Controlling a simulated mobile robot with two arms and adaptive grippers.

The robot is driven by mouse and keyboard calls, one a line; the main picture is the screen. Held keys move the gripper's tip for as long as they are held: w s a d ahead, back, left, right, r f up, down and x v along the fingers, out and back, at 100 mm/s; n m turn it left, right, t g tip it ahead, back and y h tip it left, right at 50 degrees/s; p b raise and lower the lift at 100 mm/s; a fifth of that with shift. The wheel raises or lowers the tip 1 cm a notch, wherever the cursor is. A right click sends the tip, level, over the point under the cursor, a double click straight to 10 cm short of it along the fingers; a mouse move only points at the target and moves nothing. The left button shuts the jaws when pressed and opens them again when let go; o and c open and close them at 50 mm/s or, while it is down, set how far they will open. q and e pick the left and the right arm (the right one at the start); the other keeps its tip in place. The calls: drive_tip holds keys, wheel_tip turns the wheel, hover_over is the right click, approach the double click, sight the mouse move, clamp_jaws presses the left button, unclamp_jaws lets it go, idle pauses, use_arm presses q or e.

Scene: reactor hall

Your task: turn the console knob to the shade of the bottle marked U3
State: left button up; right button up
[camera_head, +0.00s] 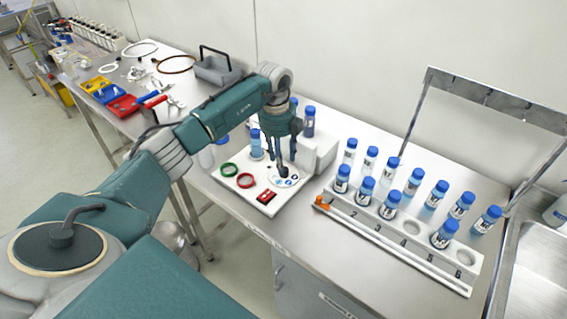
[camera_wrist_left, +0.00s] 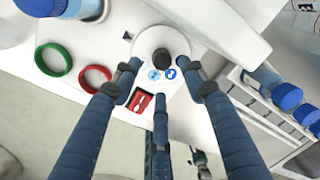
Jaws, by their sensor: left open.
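The console (camera_head: 232,188) is a white panel. Its dark round knob (camera_wrist_left: 163,62) sits on a white dial (camera_wrist_left: 150,38) with blue shade patches (camera_wrist_left: 162,74) along the visible edge. My left gripper (camera_head: 284,166) is over the knob, fingers pointing down. In the left wrist view, its open fingers (camera_wrist_left: 162,82) spread around the knob, with no clear contact. Which way the knob points is unclear. Blue-capped bottles stand in a white rack (camera_head: 404,250) and behind it, one of them in the front row (camera_head: 365,190). Their marks are too small to read, so I cannot pick out U3.
Green (camera_head: 229,170) and red (camera_head: 246,181) rings and a red switch (camera_head: 266,196) are on the console. A blue-capped bottle (camera_head: 256,148) stands by it. An orange piece (camera_head: 321,202) sits at the rack's left end. A metal frame (camera_head: 495,98) rises behind the bottles.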

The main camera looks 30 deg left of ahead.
sight(284, 164)
use_arm(q)
drive_tip(key=f, duration=0.3)
drive_tip(key=shift+w+d+p, duration=0.1)
drive_tip(key=shift+w+p, duration=0.2)
drive_tip(key=shift+w, duration=0.1)
drive_tip(key=shift+f, duration=0.8)
drive_tip(key=c, duration=0.5)
clamp_jaws()
use_arm(e)
drive_tip(key=shift+w+a+r, duration=0.1)
drive_tip(key=shift+w+r, duration=0.25)
drive_tip(key=shift+w, duration=0.3)
drive_tip(key=shift+w+a+r, duration=0.1)
drive_tip(key=shift+w+r, duration=0.25)
drive_tip(key=shift+w, duration=0.25)
